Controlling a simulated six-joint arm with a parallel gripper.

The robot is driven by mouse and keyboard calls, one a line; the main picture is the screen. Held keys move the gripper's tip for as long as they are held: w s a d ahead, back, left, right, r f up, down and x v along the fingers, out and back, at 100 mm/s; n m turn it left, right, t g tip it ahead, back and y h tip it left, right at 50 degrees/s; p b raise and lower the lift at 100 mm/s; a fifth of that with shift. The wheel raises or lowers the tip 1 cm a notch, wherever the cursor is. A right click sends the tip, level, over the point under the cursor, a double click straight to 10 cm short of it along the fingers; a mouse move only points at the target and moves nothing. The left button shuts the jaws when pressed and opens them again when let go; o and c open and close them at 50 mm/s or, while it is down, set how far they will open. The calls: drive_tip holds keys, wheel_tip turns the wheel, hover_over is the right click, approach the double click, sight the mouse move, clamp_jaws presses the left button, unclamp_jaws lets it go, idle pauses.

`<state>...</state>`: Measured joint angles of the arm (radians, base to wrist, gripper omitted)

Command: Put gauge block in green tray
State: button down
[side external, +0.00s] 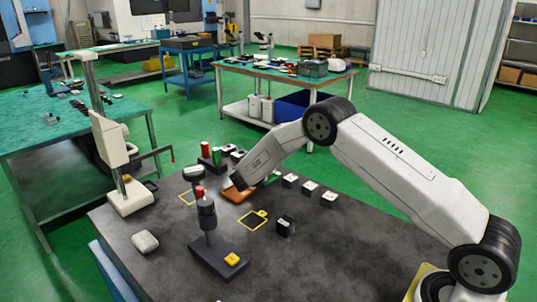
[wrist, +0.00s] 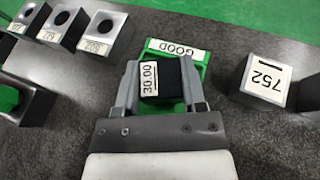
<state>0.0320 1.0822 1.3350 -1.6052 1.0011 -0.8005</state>
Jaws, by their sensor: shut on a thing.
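The gauge block (wrist: 165,82) is a small dark block with a white label reading 30.00. In the wrist view it sits between the two grey fingers of my gripper (wrist: 163,78), which is shut on it. The green tray (wrist: 203,75), labelled GOOD, shows behind and around the block and fingers. I cannot tell whether the block touches the tray floor or is above it. In the side view my gripper (side external: 238,182) is low by the green tray (side external: 273,178), which is mostly hidden by my arm; the block cannot be made out there.
An orange tray (side external: 238,196) lies beside my gripper. A block marked 752 (wrist: 265,80) stands right of the green tray, and several holed dark blocks (wrist: 107,33) stand at left. A dark stand with a red top (side external: 207,222) and a white column gauge (side external: 128,196) rise from the table.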

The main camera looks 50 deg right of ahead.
drive_tip(key=shift+f, duration=0.15)
drive_tip(key=shift+c, duration=0.8)
unclamp_jaws()
drive_tip(key=v, duration=1.2)
